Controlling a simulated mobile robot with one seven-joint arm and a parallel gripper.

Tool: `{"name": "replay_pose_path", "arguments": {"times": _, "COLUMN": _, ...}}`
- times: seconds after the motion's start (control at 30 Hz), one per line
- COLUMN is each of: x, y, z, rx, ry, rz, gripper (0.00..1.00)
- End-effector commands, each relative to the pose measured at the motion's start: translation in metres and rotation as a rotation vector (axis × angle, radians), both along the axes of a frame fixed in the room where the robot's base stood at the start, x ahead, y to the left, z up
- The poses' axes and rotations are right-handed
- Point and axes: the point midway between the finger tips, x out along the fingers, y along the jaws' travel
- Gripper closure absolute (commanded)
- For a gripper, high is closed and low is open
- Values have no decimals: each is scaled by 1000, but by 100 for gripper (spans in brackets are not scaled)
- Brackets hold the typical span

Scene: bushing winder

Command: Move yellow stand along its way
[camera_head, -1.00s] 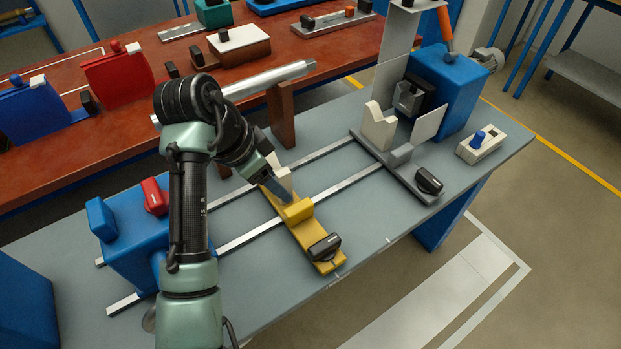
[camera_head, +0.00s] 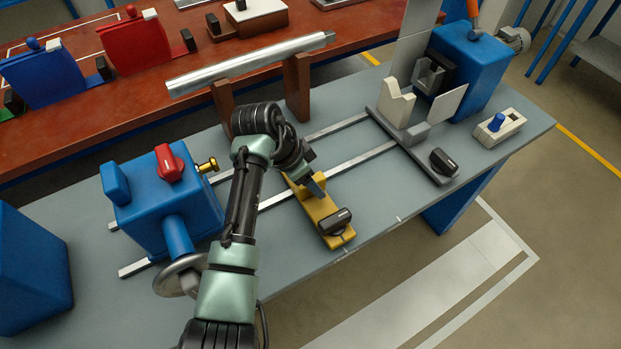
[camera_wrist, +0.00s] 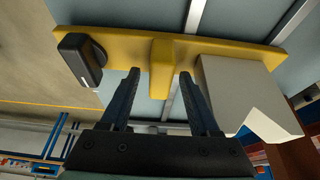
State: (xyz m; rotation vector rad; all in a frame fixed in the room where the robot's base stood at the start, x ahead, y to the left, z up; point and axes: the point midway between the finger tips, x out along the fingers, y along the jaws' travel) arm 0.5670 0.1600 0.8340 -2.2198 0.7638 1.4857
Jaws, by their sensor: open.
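The yellow stand (camera_head: 318,210) lies across the two rails on the grey bench, with a black knob (camera_head: 335,221) at its front end. In the wrist view its yellow bar (camera_wrist: 122,43) runs across the top. A raised yellow block (camera_wrist: 162,66) stands between my two fingers, with gaps visible on both sides. A pale notched support (camera_wrist: 240,92) is on the stand to the right of the fingers; in the head view my arm hides it. My gripper (camera_head: 312,184) is open, its fingers (camera_wrist: 160,80) pointing down at the yellow block.
A blue headstock (camera_head: 150,205) with a red knob is left on the bench. A grey stand (camera_head: 412,140) with a pale support and a blue unit (camera_head: 470,70) are at the right end of the rails. A metal shaft (camera_head: 250,66) rests on brown posts behind.

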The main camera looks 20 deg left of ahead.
Motion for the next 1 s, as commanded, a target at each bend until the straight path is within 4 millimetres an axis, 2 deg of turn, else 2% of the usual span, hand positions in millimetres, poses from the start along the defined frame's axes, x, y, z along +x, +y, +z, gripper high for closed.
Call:
{"name": "replay_pose_path", "arguments": {"times": 0.27, "x": 1, "y": 0, "z": -1, "rx": 0, "ry": -2, "rz": -1, "gripper": 39}}
{"name": "replay_pose_path", "arguments": {"times": 0.6, "x": 0, "y": 0, "z": 0, "rx": 0, "ry": -1, "rz": -1, "gripper": 100}}
{"name": "replay_pose_path", "arguments": {"times": 1.0, "x": 0, "y": 0, "z": 0, "rx": 0, "ry": 0, "rz": -1, "gripper": 100}}
